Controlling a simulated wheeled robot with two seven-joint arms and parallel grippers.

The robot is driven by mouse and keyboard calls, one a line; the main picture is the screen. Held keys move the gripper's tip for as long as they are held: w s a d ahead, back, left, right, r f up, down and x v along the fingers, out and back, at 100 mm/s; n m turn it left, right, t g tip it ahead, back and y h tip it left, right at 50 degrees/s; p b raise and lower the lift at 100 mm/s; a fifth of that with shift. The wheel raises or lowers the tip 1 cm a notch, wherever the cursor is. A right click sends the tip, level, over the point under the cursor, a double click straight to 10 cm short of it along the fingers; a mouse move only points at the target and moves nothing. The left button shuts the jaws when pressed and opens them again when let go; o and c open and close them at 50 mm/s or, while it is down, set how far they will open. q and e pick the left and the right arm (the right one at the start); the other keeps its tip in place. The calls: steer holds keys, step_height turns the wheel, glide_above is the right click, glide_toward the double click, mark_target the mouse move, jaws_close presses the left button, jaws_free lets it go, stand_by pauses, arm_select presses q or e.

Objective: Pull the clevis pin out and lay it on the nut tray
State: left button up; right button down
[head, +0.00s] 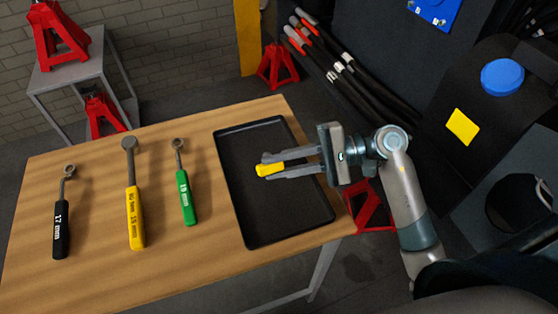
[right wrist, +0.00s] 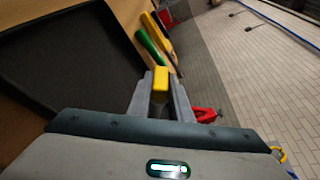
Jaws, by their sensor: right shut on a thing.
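My right gripper (head: 268,164) reaches in from the right and is shut on the yellow clevis pin (head: 270,169). The pin's yellow end sticks out past the fingertips; the rest is hidden between the fingers. It also shows in the right wrist view (right wrist: 161,84). The black nut tray (head: 287,226) lies on the right end of the wooden table, and in the head view the pin is over its middle. I cannot tell how high the pin is above the tray floor. The tray looks empty. My left gripper is not in view.
On the wooden table (head: 100,278), left of the tray, lie a black-handled wrench (head: 62,222), a yellow-handled tool (head: 135,210) and a green-handled wrench (head: 185,195). The dark harvester chassis (head: 390,60) stands at the right, with hoses and a blue cap (head: 502,77). Red jack stands are around.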

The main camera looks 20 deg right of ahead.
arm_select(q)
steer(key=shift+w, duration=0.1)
arm_select(e)
steer(key=c, duration=1.5)
jaws_free()
steer(key=shift+c, duration=0.2)
steer(key=shift+d, duration=0.2)
steer(key=shift+s+d, duration=0.1)
steer(key=shift+d, duration=0.15)
arm_select(q)
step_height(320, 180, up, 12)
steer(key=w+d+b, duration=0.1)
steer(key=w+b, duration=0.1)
steer(key=b, duration=0.2)
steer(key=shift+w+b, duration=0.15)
steer(key=shift+b, duration=0.15)
arm_select(e)
steer(key=v, duration=1.6)
steer(key=shift+d, duration=0.25)
